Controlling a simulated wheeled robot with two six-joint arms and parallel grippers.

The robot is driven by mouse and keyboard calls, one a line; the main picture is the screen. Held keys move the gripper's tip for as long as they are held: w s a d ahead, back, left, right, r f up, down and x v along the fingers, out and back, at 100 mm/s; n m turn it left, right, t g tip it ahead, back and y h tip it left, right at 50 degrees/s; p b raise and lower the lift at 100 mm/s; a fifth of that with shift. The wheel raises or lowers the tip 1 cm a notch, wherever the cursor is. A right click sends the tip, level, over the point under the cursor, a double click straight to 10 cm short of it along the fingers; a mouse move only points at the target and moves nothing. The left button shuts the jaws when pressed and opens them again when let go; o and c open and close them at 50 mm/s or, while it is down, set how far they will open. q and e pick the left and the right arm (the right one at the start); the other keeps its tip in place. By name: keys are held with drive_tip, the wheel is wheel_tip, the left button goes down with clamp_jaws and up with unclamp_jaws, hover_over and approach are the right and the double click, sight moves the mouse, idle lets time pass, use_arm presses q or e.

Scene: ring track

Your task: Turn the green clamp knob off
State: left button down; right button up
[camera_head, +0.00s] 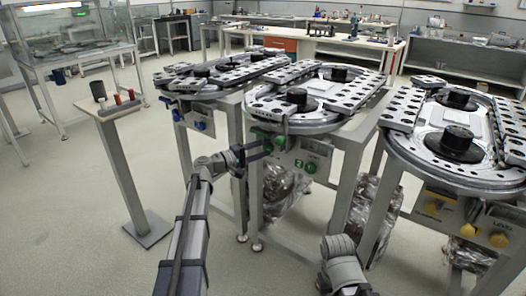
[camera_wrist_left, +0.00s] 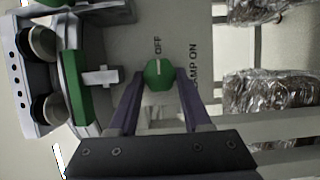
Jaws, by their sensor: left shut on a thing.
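The green clamp knob (camera_wrist_left: 158,74) sits between the two fingers of my left gripper (camera_wrist_left: 159,76) in the left wrist view, and the fingers press on its sides. Its white mark lies towards the printed word OFF; CLAMP ON is printed to the right. In the head view my left gripper (camera_head: 270,148) reaches the front panel of the middle track table, its fingertips at the green knob (camera_head: 278,141), which is partly hidden there. My right gripper does not show; only part of that arm is at the bottom.
The left track table has blue knobs (camera_head: 200,126), the right one yellow knobs (camera_head: 433,208). A post with a small shelf (camera_head: 112,109) stands at left.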

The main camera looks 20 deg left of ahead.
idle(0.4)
use_arm(q)
drive_tip(key=shift+c, duration=1.7)
unclamp_jaws()
drive_tip(key=shift+s, duration=0.1)
drive_tip(key=v, duration=0.7)
drive_tip(key=shift+s+a, duration=0.2)
drive_tip(key=shift+a, duration=0.1)
